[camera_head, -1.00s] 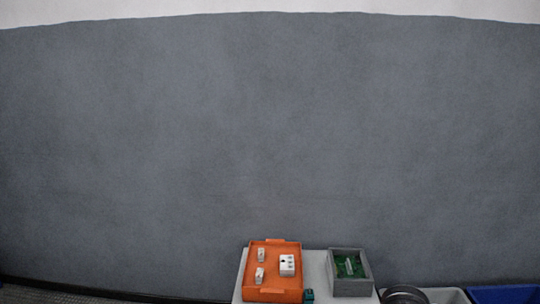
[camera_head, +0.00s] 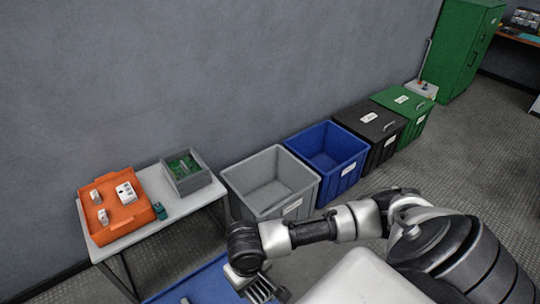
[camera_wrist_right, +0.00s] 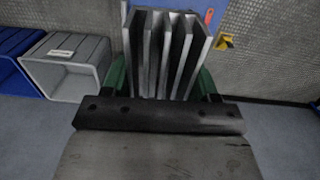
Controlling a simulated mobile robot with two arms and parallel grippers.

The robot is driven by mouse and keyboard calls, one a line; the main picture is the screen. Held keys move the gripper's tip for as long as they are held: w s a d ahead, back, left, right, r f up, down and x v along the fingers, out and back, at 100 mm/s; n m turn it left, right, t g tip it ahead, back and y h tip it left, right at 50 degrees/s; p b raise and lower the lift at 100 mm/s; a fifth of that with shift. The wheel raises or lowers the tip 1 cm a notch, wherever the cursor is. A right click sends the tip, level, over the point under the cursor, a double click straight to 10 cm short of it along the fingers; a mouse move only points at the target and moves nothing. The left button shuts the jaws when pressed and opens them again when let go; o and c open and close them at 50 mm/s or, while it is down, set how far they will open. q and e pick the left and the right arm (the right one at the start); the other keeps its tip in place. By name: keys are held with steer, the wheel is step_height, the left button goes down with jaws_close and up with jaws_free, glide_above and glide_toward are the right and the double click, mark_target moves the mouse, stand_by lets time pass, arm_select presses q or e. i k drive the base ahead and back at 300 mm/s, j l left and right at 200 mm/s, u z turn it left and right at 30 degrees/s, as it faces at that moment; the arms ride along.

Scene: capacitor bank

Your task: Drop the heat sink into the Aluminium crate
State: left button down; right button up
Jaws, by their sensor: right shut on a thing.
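The heat sink (camera_head: 264,290) is a silver, finned block at the bottom of the head view. My right gripper (camera_head: 250,277) is shut on it and holds it in front of the open grey crate (camera_head: 262,209), apart from it. In the right wrist view the heat sink's upright fins (camera_wrist_right: 163,50) stand between the green fingers of the gripper. The grey crate is empty and has a white label. An open blue crate (camera_head: 325,180) stands next to it. The labels are too small to read, so I cannot tell which crate is Aluminium. My left gripper is out of view.
A black lidded crate (camera_head: 384,140) and a green lidded one (camera_head: 413,128) continue the row. A table (camera_head: 135,236) at left bears an orange tray (camera_head: 120,223), a grey box (camera_head: 205,181) and a small teal item (camera_head: 159,210). A green cabinet (camera_head: 462,45) stands at the back right.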

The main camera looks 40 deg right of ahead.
mark_target(270, 195)
steer(key=l, duration=0.8)
steer(key=k+l, duration=0.1)
steer(key=l, duration=0.75)
steer(key=i+l, duration=0.1)
steer(key=l, duration=0.3)
steer(key=i+l, duration=0.15)
steer(key=l, duration=0.3)
steer(key=i+l+z, duration=0.1)
steer(key=l, duration=0.3)
steer(key=i+l, duration=0.15)
steer(key=l, duration=0.25)
steer(key=i+l, duration=0.15)
